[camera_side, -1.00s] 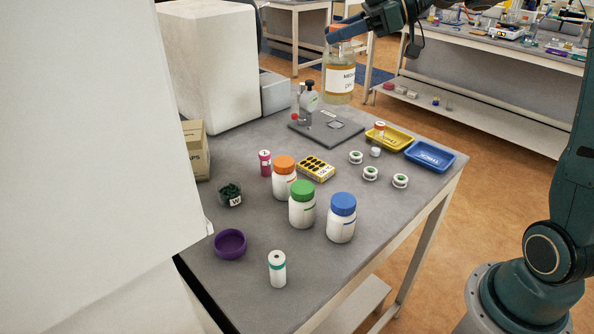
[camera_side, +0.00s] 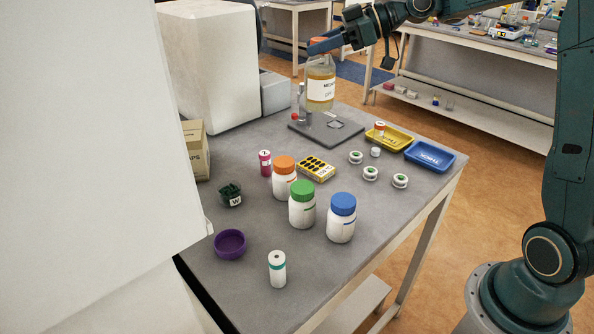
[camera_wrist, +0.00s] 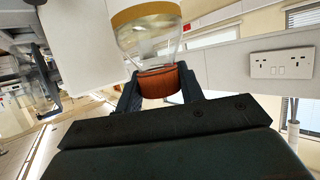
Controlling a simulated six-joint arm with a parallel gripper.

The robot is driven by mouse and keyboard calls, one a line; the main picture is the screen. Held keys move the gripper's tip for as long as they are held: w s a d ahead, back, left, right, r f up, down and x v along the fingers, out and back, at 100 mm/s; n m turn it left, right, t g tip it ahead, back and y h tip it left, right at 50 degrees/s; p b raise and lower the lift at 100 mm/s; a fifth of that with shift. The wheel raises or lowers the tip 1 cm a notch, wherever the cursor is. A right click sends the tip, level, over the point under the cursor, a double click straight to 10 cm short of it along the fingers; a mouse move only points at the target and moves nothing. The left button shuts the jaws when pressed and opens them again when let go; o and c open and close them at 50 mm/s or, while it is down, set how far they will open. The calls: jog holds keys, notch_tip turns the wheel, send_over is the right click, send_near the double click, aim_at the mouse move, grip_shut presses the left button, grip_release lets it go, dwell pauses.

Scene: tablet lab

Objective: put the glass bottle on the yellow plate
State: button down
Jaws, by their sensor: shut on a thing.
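The glass bottle (camera_side: 320,91) has a white label, yellowish contents and an orange cap. My gripper (camera_side: 317,46) is shut on it at the cap and holds it upright in the air, in front of the grey-based stand device in the side view. In the wrist view the bottle (camera_wrist: 147,38) extends away from the jaws, with its orange-brown cap between my fingers (camera_wrist: 158,84). The yellow plate (camera_side: 399,139) is a shallow tray at the table's back right, right of and below the bottle. A small orange-and-white vial (camera_side: 379,129) stands at its left side.
A blue tray (camera_side: 430,156) lies right of the yellow one. White-and-green discs (camera_side: 370,173), a small white item (camera_side: 375,152) and a yellow blister pack (camera_side: 316,168) lie in front. Jars with orange, green (camera_side: 302,204) and blue lids stand nearer. A grey-based device (camera_side: 325,128) stands behind.

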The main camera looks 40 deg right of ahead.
aim_at(319, 98)
notch_tip(319, 98, down, 12)
jog(key=shift+r, duration=0.15)
dwell(0.3)
jog(key=shift+f, duration=2.3)
jog(key=c, duration=0.9)
grip_release()
jog(key=v, duration=1.2)
